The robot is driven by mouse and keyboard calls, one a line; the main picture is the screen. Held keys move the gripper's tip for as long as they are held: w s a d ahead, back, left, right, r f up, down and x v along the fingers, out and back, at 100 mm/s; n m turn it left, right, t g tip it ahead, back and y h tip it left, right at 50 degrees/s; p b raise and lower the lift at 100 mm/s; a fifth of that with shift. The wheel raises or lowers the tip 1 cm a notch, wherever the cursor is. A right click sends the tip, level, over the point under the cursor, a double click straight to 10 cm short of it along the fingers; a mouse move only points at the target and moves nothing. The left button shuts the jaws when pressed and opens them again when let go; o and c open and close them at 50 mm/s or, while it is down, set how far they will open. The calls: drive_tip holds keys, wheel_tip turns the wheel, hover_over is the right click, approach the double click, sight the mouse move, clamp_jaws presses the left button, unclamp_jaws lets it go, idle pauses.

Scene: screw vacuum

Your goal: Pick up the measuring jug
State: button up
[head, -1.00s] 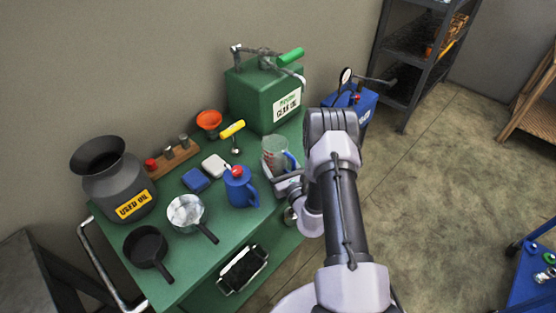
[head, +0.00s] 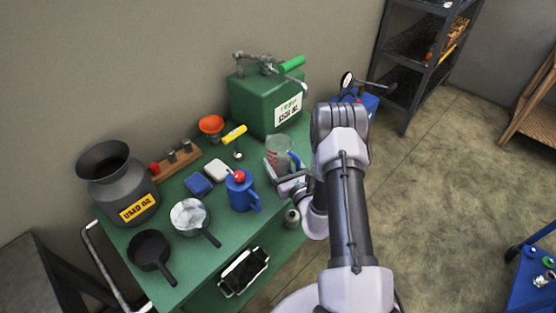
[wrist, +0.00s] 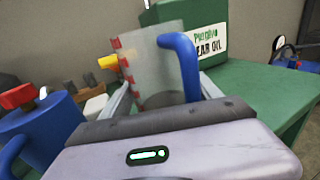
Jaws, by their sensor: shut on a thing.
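The measuring jug (head: 279,150) is clear, with red marks and a blue handle, and stands upright at the right part of the green table. In the wrist view the jug (wrist: 155,72) sits between the two fingers, its blue handle to the right. My gripper (head: 283,172) is shut on the jug from the near side; it also shows in the wrist view (wrist: 165,100). The jug's base is hidden behind my gripper, so I cannot tell whether it touches the table.
A blue jug with a red cap (head: 241,189) stands just left of my gripper. A green gear oil can (head: 262,102) is close behind. A pot (head: 189,216), a black pan (head: 150,250) and a used oil can (head: 115,185) occupy the left of the green table (head: 222,238).

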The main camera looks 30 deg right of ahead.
drive_tip(key=s+d, duration=0.1)
drive_tip(key=s, duration=0.6)
drive_tip(key=s+d+r+p, duration=0.1)
drive_tip(key=s+d, duration=0.1)
drive_tip(key=s, duration=0.5)
drive_tip(key=shift+s+d+r+p, duration=0.15)
drive_tip(key=shift+d+p, duration=0.1)
drive_tip(key=shift+p, duration=0.05)
idle(0.6)
